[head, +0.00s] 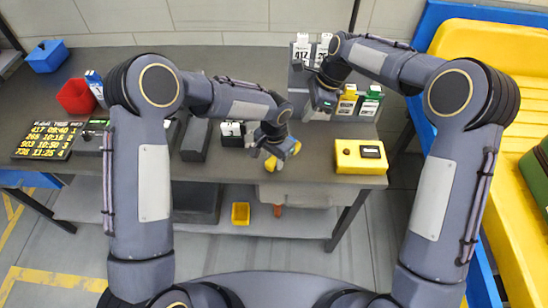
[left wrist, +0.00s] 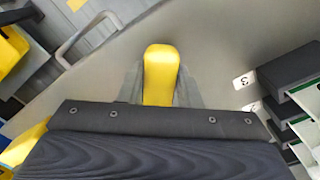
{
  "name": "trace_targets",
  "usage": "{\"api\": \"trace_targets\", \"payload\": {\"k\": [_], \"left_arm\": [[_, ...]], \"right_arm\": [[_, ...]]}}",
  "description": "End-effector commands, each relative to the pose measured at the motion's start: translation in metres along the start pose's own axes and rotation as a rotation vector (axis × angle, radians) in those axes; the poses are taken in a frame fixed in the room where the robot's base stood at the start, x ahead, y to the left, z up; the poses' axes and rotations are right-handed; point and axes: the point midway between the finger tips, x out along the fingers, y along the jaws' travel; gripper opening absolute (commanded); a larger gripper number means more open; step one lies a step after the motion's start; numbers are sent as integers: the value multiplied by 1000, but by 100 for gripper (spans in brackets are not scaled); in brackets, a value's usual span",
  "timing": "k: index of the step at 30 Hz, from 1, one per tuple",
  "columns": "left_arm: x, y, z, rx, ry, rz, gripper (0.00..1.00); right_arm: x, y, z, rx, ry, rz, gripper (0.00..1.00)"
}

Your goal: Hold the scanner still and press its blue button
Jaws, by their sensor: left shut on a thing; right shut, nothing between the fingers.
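In the left wrist view the scanner's rounded yellow end (left wrist: 160,72) sticks out between the fingers. My right gripper (head: 324,88) is shut and empty, farther back and to the right, in front of a grey upright holder, apart from the scanner.
A yellow box with a dark display (head: 359,156) stands on the table's right end. Small black holders (head: 232,132) stand left of the scanner. Red (head: 76,97) and blue (head: 47,57) bins and a departure-style board (head: 50,140) are at left. A yellow conveyor (head: 490,60) is at right.

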Motion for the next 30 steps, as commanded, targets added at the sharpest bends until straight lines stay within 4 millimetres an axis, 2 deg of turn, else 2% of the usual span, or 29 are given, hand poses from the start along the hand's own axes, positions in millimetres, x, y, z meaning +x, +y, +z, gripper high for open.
{"api": "trace_targets", "payload": {"k": [17, 20, 24, 30], "left_arm": [[0, 0, 0, 0, 1, 0, 1], [0, 0, 0, 0, 1, 0, 1], [0, 0, 0, 0, 1, 0, 1], [0, 0, 0, 0, 1, 0, 1]], "right_arm": [[1, 2, 4, 35, -22, -5, 0], [3, 6, 15, 158, -97, -26, 0], [3, 12, 35, 485, -266, -63, 0], [-3, 11, 41, 962, -470, -98, 0]]}}
